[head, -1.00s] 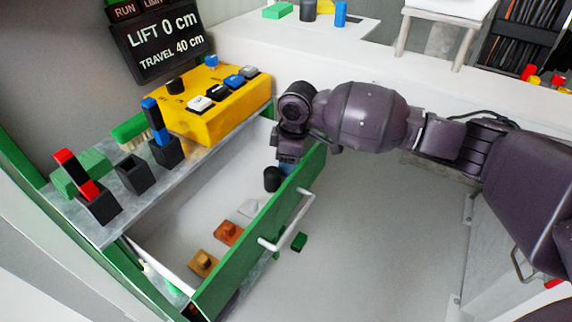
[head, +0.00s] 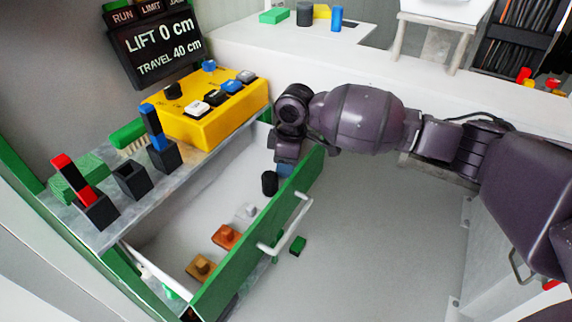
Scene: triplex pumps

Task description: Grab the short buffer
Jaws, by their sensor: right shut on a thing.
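My right gripper (head: 287,158) points down into the open green-fronted drawer (head: 255,240), at its far right end. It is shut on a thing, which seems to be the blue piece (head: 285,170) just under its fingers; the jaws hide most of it. A black cylinder (head: 269,183) stands in the drawer just left of the gripper. A white piece (head: 247,210), an orange knobbed block (head: 227,236) and a brown knobbed block (head: 201,267) lie in a row towards the near end. I cannot tell by sight which piece is the short buffer. My left gripper is not in view.
A yellow button box (head: 212,115) stands on the metal shelf (head: 120,212) beside the drawer, with black holders (head: 132,178) and a green brush (head: 128,134).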

